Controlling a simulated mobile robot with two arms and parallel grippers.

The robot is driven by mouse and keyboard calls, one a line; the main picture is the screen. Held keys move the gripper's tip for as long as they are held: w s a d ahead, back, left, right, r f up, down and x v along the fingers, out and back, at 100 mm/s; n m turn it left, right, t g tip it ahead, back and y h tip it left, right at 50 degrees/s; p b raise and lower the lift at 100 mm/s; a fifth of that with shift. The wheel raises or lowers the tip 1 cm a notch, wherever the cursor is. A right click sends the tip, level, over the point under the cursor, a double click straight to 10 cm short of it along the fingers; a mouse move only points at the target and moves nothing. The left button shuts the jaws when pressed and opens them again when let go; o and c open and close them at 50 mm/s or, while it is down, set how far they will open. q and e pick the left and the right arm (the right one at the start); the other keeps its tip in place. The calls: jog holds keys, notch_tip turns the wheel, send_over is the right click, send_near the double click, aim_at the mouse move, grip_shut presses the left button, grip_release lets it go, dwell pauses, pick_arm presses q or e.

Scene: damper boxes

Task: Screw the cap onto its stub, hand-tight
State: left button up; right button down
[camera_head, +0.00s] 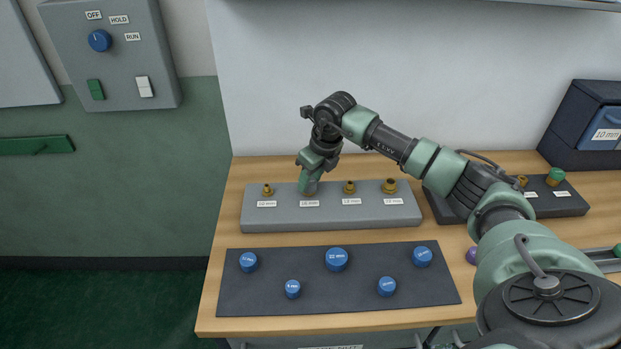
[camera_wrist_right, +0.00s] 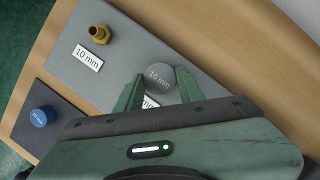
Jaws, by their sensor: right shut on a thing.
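My right gripper (camera_head: 309,188) is at the second stub position from the left on the grey stub block (camera_head: 330,218). The cap's top has a mm marking, too small to read surely. The stub beneath is mostly hidden, so I cannot tell how far the cap sits on it. A bare brass stub (camera_head: 267,190), labelled 10 mm in the wrist view (camera_wrist_right: 99,34), stands to the left. My left gripper is not in view.
Two more brass stubs (camera_head: 349,187) (camera_head: 389,186) stand to the right on the block. A dark mat (camera_head: 320,265) in front holds several blue caps (camera_head: 337,259). A dark block (camera_head: 567,203) with a green cap (camera_head: 556,175) and a blue drawer box (camera_head: 590,125) are at right.

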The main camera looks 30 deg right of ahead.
jog(key=c, duration=0.8)
grip_release()
jog(key=c, duration=0.3)
jog(key=shift+w+a, duration=0.1)
jog(key=shift+w, duration=0.2)
